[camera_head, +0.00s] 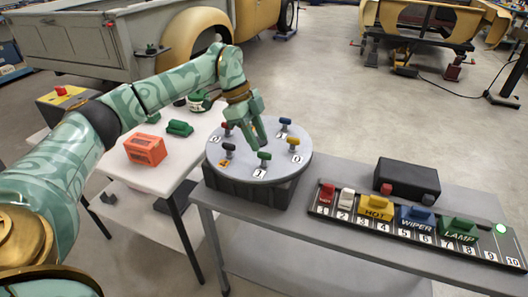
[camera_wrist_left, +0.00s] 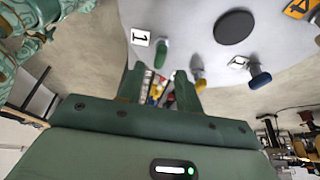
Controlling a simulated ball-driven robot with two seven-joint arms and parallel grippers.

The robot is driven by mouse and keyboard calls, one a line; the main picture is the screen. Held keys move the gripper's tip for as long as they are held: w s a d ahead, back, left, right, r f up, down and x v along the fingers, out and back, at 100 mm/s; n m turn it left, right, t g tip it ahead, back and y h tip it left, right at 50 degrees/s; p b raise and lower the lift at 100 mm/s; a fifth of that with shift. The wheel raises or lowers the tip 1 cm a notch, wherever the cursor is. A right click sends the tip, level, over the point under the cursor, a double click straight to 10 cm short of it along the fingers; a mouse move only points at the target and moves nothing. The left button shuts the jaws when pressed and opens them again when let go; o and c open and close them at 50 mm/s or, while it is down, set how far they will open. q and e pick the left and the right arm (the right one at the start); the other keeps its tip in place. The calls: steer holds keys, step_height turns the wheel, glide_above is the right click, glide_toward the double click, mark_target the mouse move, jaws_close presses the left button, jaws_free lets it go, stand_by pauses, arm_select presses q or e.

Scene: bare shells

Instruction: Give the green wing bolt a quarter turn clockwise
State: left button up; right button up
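The green wing bolt (camera_head: 264,158) stands on the front part of a round grey disc (camera_head: 232,174), beside a tag marked 1. In the left wrist view the green bolt (camera_wrist_left: 162,52) shows just beyond the gap between my fingertips, apart from them as far as I can tell. My left gripper (camera_head: 259,140) reaches down over the disc behind the green bolt. Its two fingers (camera_wrist_left: 160,80) are apart with nothing held between them. My right gripper is not in view.
Red (camera_head: 228,127), blue (camera_head: 285,122), yellow (camera_head: 293,142) and black (camera_head: 229,148) bolts stand around the disc. A panel of labelled coloured handles (camera_head: 315,209) and a black box (camera_head: 407,176) are to the right. An orange box (camera_head: 145,149) sits on a white table at left.

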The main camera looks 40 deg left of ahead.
mark_target(264, 153)
arm_select(q)
steer(key=x, duration=0.4)
steer(key=shift+b, duration=0.35)
jaws_close()
